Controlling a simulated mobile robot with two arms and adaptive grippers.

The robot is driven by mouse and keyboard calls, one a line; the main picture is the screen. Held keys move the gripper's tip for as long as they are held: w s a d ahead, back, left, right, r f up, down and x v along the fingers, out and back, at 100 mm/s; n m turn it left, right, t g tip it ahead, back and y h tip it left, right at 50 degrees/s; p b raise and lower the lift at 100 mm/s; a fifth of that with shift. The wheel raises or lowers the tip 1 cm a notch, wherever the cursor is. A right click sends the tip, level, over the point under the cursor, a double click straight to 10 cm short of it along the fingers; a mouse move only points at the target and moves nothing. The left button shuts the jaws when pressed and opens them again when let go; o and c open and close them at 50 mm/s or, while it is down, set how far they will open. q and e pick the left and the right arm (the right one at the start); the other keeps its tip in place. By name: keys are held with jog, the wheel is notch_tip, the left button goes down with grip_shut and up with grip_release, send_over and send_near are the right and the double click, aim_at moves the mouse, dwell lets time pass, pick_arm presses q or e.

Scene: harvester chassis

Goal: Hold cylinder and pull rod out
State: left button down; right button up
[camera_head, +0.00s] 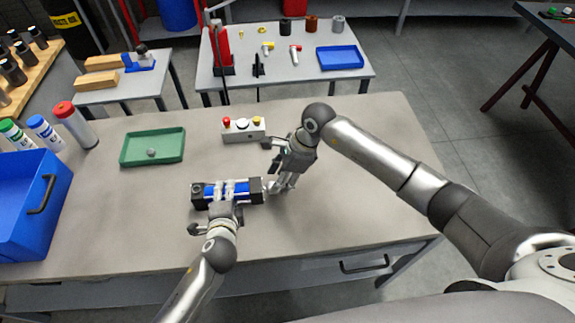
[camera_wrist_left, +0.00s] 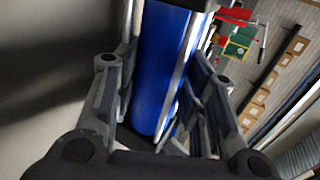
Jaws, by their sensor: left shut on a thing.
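A blue cylinder with black end blocks (camera_head: 211,191) lies lengthwise across the table. My left gripper (camera_head: 229,188) is shut on the middle of its body from the near side. In the left wrist view the blue body (camera_wrist_left: 160,70) fills the space between the fingers of my left gripper (camera_wrist_left: 165,95). My right gripper (camera_head: 281,184) is at the right end of the cylinder, where the rod end is. Its fingers are small and overlap the rod end, so I cannot tell whether they are closed on it. The rod is mostly hidden there.
A green tray (camera_head: 126,157) holding a small part lies behind and left of the cylinder. A button box (camera_head: 243,137) stands behind it. A blue bin (camera_head: 55,190), a red-capped can (camera_head: 77,127) and bottles are at the left. The table's right side is clear.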

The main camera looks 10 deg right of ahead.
pick_arm(q)
jog(key=shift+f, duration=0.1)
pick_arm(e)
jog(key=shift+x, duration=1.4)
jog(key=shift+c, duration=0.2)
grip_shut()
